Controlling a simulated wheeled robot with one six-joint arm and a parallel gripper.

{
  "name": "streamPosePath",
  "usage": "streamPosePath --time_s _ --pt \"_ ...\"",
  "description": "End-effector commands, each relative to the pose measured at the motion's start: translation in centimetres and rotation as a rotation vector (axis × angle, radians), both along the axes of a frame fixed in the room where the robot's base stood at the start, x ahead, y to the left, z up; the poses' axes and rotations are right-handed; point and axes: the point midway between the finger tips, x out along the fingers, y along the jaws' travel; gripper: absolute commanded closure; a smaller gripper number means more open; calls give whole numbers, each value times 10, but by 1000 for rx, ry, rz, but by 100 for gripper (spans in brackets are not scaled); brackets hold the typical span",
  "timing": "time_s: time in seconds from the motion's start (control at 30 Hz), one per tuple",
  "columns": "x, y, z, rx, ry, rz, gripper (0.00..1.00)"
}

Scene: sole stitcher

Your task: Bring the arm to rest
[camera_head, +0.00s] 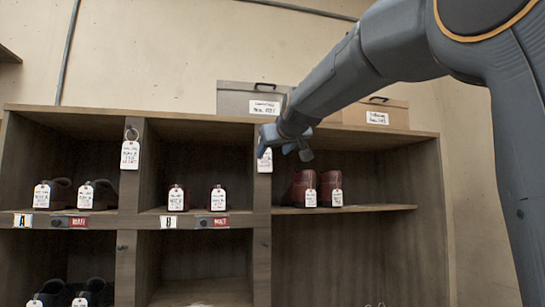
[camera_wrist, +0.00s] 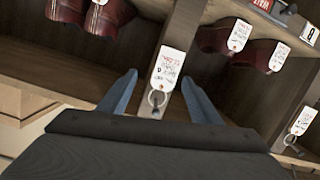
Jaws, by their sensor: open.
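My arm reaches in from the upper right in the head view. My gripper (camera_head: 288,143) is in front of the shelf unit, by the upright between the middle and right bays. In the wrist view its two blue-grey fingers (camera_wrist: 160,78) are spread apart. A white tag (camera_wrist: 172,66) on a metal ring shows between the fingers in that view, in front of the wooden upright. The same tag (camera_head: 264,161) is partly hidden by the gripper in the head view. The fingers do not appear to close on it.
The wooden shelf unit (camera_head: 200,119) holds tagged shoes: reddish-brown shoes (camera_head: 305,187) in the right bay, dark red ones (camera_head: 177,196) in the middle. Another tag (camera_head: 130,154) hangs on the left upright. A grey box (camera_head: 238,98) and a brown box (camera_head: 395,110) stand on top.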

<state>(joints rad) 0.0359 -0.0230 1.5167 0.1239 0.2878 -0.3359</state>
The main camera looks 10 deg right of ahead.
Motion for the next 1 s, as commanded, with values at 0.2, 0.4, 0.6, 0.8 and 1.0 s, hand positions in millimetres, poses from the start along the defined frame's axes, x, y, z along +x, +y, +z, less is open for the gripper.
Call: streamPosePath --time_s 0.2,0.4,0.6,0.8,1.0 --pt "-34 0 5 0 -2 -1 42" --pt "-52 0 10 0 0 0 42" --pt "-56 0 11 0 2 0 42" --pt "-51 0 -15 8 41 -1 42" --pt "-45 3 -131 42 224 -9 42"
